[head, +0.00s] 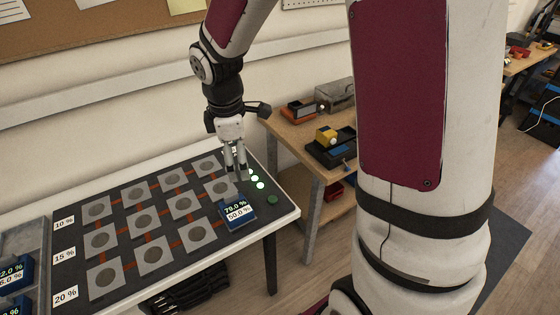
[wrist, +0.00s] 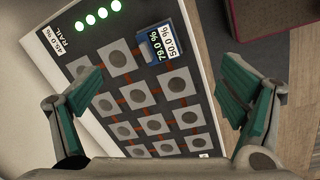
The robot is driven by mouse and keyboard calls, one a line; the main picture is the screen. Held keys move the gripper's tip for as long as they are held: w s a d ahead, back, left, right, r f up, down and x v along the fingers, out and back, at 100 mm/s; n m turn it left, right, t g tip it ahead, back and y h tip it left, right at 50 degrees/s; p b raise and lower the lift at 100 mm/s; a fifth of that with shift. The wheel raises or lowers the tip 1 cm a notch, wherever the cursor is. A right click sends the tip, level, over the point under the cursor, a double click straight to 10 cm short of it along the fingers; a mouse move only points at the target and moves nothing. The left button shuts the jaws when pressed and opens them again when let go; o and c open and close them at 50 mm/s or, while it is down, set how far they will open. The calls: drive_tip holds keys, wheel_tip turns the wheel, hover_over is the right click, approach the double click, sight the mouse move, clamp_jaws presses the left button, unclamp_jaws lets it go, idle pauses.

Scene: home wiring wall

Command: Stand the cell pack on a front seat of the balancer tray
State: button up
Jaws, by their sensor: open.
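The cell pack (head: 236,214) is a small blue block with a dark "79.0 %" label and a white "50.0 %" label. It sits at the right end of the front row of the balancer tray (head: 122,205), covering the seat there. It also shows in the wrist view (wrist: 152,50) near the top. The tray is dark with grey square seats bearing round discs, joined by orange lines. My gripper (head: 236,163) is open and empty above the tray's back right part, apart from the pack. In the wrist view (wrist: 168,95) its green-padded fingers are spread wide.
Several lit green lights (head: 257,181) line the tray's right end. Another tray (head: 40,262) with blue packs (head: 14,280) stands at the left edge. A wooden table (head: 300,130) with devices and a box stands behind right. The other seats look bare.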

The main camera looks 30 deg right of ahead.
drive_tip(key=s+r+m+t, duration=0.2)
drive_tip(key=s+r+m, duration=0.4)
drive_tip(key=s, duration=0.5)
drive_tip(key=s+a+r+m+t+y, duration=0.1)
drive_tip(key=s+r+m, duration=0.6)
drive_tip(key=s+r, duration=0.2)
drive_tip(key=shift+s+t, duration=0.4)
drive_tip(key=shift+s, duration=0.45)
